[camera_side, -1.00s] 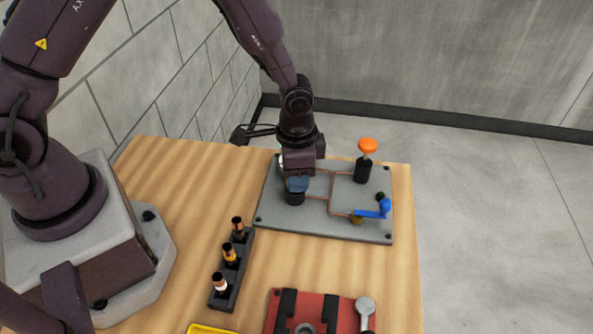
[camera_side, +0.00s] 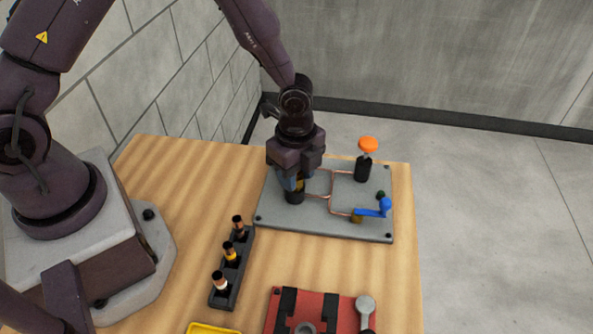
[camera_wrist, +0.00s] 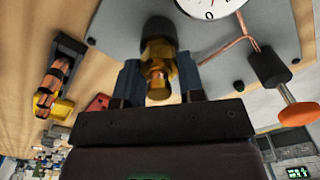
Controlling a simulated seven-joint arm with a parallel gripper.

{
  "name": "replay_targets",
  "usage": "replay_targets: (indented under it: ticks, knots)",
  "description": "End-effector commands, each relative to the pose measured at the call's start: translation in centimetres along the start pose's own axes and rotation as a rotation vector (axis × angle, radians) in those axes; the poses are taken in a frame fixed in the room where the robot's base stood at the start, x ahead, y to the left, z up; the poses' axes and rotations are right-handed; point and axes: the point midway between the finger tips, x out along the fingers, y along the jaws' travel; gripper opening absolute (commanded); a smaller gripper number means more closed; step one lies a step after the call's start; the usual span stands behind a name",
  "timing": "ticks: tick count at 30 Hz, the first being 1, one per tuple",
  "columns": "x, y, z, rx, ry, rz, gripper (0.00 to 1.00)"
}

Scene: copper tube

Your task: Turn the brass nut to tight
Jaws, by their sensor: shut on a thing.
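The brass nut (camera_wrist: 160,72) sits on a brass fitting above a black base (camera_wrist: 157,27). In the side view a sliver of the brass (camera_side: 301,184) shows beside my fingers, above the black base (camera_side: 294,197) on the left of the grey plate. My gripper (camera_wrist: 161,80) has its blue fingers on either side of the nut and is shut on it. In the side view my gripper (camera_side: 292,182) points down over the fitting. Its fingers and body hide most of the nut there.
The grey plate (camera_side: 270,215) carries thin copper tube (camera_side: 331,185), a black post with an orange knob (camera_side: 368,144) and a blue lever (camera_side: 374,211). A white dial (camera_wrist: 210,5) shows in the wrist view. A black rack (camera_side: 232,270) and red tray (camera_side: 345,306) stand nearer the front.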

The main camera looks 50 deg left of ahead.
Motion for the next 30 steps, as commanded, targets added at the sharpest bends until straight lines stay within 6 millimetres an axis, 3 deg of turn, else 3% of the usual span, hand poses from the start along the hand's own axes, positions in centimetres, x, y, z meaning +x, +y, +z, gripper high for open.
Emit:
replay_targets:
  ticks: [13, 30]
  knots:
    - [-0.03, 0.1, 0.06, 0.228, -0.002, 0.001, 0.12]
    - [-0.03, 0.11, 0.05, 0.26, -0.002, 0.001, 0.12]
